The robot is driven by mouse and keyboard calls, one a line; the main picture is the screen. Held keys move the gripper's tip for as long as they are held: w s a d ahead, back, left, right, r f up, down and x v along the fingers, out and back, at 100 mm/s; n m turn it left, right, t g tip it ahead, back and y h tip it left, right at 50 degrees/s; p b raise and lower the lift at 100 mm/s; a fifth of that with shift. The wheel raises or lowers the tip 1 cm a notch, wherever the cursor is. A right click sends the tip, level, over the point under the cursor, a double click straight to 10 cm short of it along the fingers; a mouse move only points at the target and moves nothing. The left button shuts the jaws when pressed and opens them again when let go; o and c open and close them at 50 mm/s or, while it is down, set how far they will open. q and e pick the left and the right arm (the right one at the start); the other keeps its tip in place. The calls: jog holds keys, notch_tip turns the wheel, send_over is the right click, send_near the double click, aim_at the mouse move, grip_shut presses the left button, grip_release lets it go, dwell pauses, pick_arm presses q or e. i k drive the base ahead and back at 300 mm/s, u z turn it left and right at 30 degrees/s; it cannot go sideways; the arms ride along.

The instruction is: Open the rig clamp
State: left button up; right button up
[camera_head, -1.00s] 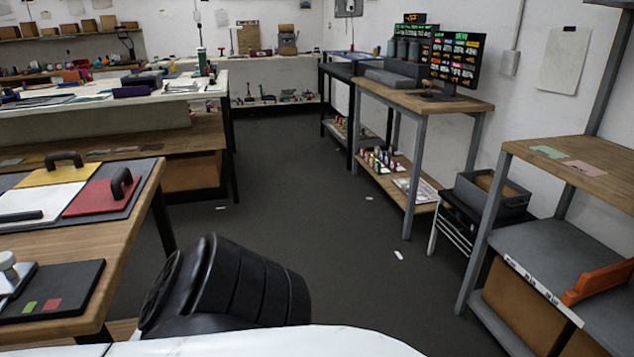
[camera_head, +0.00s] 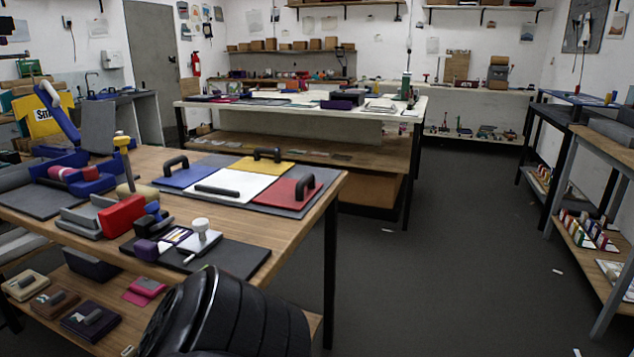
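A small white metal device with a round knob (camera_head: 201,237) stands on a dark flat board (camera_head: 238,262) at the front of the wooden table (camera_head: 300,226). It may be the rig clamp, but I cannot tell for sure, nor whether it is open or shut. A purple block (camera_head: 146,250) and a small framed purple-and-white piece lie beside it. Neither of my grippers is in view; only a black part of my own body shows at the bottom.
On the table are a grey board with blue, white, yellow and red handled plates (camera_head: 287,193), and a red block (camera_head: 122,215). A lower shelf holds handled blocks (camera_head: 91,318). A white-topped bench (camera_head: 300,110) stands behind.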

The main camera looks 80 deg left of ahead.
aim_at(153, 208)
jog(key=u, duration=2.45)
